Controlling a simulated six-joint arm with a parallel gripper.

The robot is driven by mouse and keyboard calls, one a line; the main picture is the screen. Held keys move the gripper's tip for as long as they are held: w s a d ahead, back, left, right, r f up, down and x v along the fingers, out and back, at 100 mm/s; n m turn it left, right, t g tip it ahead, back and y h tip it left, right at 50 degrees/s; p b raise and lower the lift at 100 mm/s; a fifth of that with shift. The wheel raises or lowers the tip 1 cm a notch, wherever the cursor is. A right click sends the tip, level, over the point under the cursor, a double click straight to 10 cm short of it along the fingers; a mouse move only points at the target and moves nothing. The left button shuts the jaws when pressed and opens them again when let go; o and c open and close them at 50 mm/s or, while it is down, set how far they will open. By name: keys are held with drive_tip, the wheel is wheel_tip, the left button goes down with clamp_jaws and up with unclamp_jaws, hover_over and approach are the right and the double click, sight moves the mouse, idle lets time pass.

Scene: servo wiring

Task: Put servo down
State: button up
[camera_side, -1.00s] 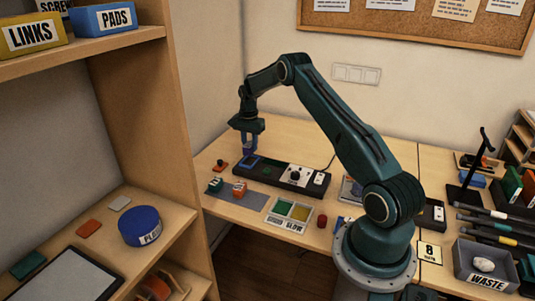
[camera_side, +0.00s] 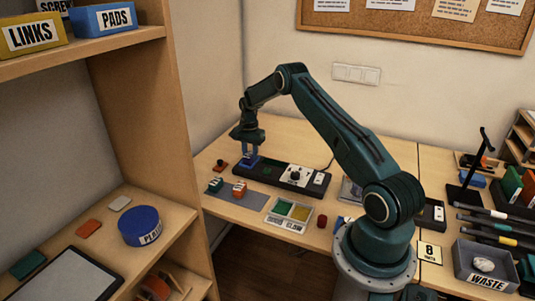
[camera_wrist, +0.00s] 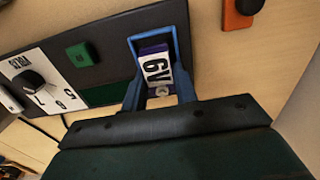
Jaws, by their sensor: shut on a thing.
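The servo (camera_wrist: 155,72) is a small purple block with a white 6V label, seen in the wrist view between my blue fingers. My gripper (camera_wrist: 159,92) is shut on it; in the side view, my gripper (camera_side: 249,159) points down at the left end of the black tester (camera_side: 271,174). A blue-rimmed bay (camera_wrist: 184,32) on the tester frames the servo in the wrist view. I cannot tell whether the servo touches the bay floor. In the side view the fingers mostly hide the servo.
The tester carries a dial (camera_wrist: 35,86) and a green button (camera_wrist: 82,55). An orange block with a dark knob (camera_side: 221,165) stands close left. Green (camera_side: 215,185) and orange (camera_side: 239,189) blocks sit on a grey mat in front. A two-part tray (camera_side: 291,212) lies to their right.

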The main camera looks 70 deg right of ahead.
sight(250, 154)
drive_tip(key=o, duration=1)
wheel_tip(250, 154, up, 12)
drive_tip(key=shift+r, duration=0.15)
idle(0.6)
